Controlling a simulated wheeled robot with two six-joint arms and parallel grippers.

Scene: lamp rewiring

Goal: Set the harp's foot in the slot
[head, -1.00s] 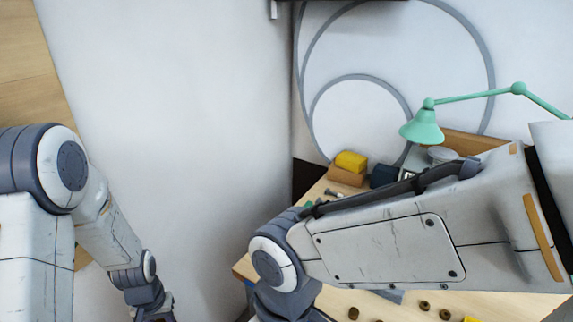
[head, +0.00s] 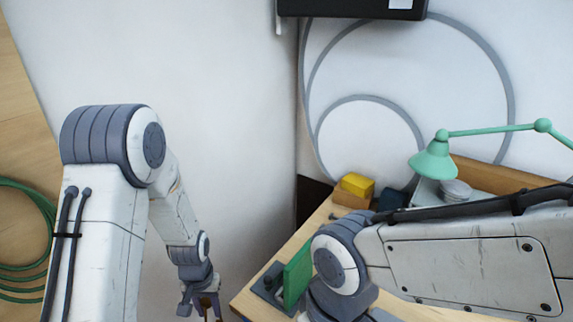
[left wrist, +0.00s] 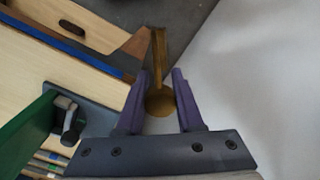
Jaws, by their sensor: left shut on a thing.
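My left gripper (head: 203,304) is low in the head view, left of the table corner. In the left wrist view its purple fingers (left wrist: 158,78) are shut on a brass-coloured piece, taken as the harp (left wrist: 158,102), with a round disc end and a narrow upright bar. The harp is over the floor, just off the table edge. It is too small in the head view to make out its shape. I cannot make out the slot. My right arm crosses the right side of the head view; its gripper is out of frame.
A green board (head: 298,272) stands at the table's near left corner, by a grey fixture with a metal lever (left wrist: 68,116). A yellow block (head: 357,184), a green lamp (head: 434,160) and a wooden box are at the back. Green cable (head: 28,240) hangs at left.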

